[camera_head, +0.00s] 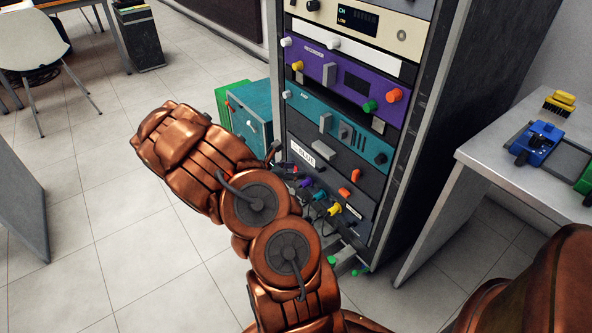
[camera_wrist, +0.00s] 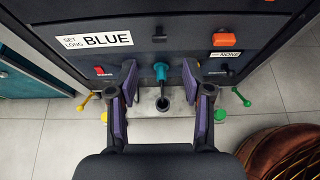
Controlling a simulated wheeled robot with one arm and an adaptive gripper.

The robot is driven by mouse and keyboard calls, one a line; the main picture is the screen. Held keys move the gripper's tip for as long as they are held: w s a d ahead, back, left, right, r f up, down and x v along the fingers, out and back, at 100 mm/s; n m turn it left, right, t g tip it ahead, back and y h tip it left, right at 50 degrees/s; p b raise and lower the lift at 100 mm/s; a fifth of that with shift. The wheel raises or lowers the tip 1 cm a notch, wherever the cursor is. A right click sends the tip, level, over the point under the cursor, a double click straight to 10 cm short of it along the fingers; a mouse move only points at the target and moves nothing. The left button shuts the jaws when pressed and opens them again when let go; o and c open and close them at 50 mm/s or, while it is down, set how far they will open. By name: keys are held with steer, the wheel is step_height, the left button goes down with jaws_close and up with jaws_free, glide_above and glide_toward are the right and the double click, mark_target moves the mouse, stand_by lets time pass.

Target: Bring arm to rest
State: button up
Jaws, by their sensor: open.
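My copper arm (camera_head: 258,205) reaches toward the lower part of a tall equipment rack (camera_head: 422,120). In the wrist view my gripper (camera_wrist: 160,76) is open, with purple pads on its two fingers. A teal knob or plug (camera_wrist: 161,70) on the rack shows between the fingertips, with a clear gap on each side. Nothing is held. In the head view the gripper is mostly hidden by the arm and hard to make out against the rack.
A panel labelled BLUE (camera_wrist: 108,40) faces the gripper. Yellow (camera_wrist: 88,101) and green (camera_wrist: 241,97) levers flank it low down. A teal box (camera_head: 250,113) stands left of the rack. A grey table (camera_head: 500,150) stands right. Floor is open at left.

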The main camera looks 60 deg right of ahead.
stand_by(0.4)
steer(key=s+a+r+m+y+p, duration=0.1)
steer(key=s+a+r+m+p, duration=0.2)
steer(key=r, duration=0.5)
steer(key=s+a+r+m+g+y+p, duration=0.1)
steer(key=a+r+m+p, duration=0.3)
steer(key=r, duration=0.5)
steer(key=s+a+r+m+y+p, duration=0.1)
steer(key=a+r+m+p, duration=0.1)
steer(key=a+r+p, duration=0.45)
steer(key=s+a+r+m+t+y+p, duration=0.1)
steer(key=s+a+r+y+p, duration=0.2)
steer(key=a+r, duration=0.5)
steer(key=s+a+r+m+t+y+p, duration=0.1)
steer(key=s+a+r+p, duration=0.4)
steer(key=a, duration=0.8)
steer(key=s+a+r+m+t+y+p, duration=0.1)
steer(key=s+a+r+y+p, duration=0.3)
steer(key=a+r+p, duration=0.4)
step_height(320, 180, up, 4)
steer(key=shift+s+a+f+m+t+y+p, duration=0.2)
steer(key=shift+a+m+t+y+p, duration=0.25)
steer(key=shift+a+m, duration=0.65)
steer(key=shift+a+f, duration=0.1)
steer(key=shift+c, duration=0.2)
steer(key=shift+c, duration=0.6)
